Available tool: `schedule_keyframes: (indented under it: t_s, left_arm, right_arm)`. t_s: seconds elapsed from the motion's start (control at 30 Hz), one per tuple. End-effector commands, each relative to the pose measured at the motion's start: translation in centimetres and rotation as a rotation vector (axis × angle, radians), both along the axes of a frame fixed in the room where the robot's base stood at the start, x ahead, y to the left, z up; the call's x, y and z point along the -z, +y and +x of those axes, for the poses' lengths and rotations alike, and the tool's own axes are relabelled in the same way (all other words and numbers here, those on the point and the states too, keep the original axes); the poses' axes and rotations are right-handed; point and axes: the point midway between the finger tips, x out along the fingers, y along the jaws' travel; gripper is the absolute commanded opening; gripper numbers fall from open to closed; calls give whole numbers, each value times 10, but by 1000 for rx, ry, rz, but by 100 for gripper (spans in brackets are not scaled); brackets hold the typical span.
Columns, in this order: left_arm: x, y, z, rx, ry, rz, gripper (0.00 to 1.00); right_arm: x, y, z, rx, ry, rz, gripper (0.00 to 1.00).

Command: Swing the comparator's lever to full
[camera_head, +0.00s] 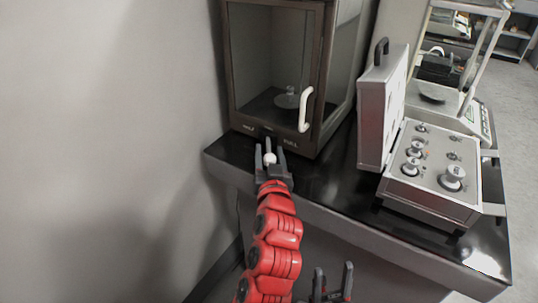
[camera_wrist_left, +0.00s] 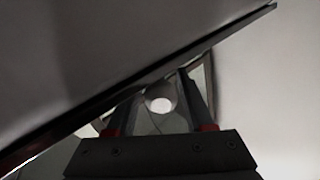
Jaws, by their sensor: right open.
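The comparator is a dark-framed glass case (camera_head: 318,75) on the black table. Small lettering runs along its lower front edge; the rightmost word looks like FULL (camera_head: 290,145). The lever's white ball knob (camera_head: 270,159) sticks out below the middle of that edge. It also shows in the left wrist view (camera_wrist_left: 160,98). My left gripper (camera_head: 270,149) has its fingers on either side of the knob, with a small gap seeming to show, so it looks open around it. The lever's shaft is mostly hidden. My right gripper (camera_head: 332,283) is open and empty, low in front of the table.
A white door handle (camera_head: 306,110) stands out from the case, right of the knob. A small pan (camera_head: 288,100) is inside. A grey wall (camera_head: 110,130) is close on the left.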

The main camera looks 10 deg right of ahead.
Motion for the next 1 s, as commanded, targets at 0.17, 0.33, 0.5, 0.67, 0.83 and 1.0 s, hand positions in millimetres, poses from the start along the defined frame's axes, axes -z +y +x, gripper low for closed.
schedule_keyframes:
  t_s: [0.17, 0.33, 0.5, 0.67, 0.83, 1.0]
  left_arm:
    - [1, 0, 0, 0, 1, 0, 67]
    - [1, 0, -1, 1, 1, 0, 67]
    - [1, 0, -15, 3, 1, 1, 67]
    - [1, 1, -51, 7, 2, 1, 67]
    - [-2, 4, -98, 10, -2, 1, 67]
    - [-7, 5, -133, 8, 10, 0, 67]
  right_arm:
    - [0, 0, 0, 0, 0, 0, 56]
    - [0, 0, 0, 0, 0, 0, 56]
    - [-1, 0, 0, 0, 0, 0, 56]
    - [-3, 0, 0, 0, 0, 0, 56]
    - [-7, 0, 0, 0, 0, 0, 56]
    - [-40, 0, 0, 0, 0, 0, 56]
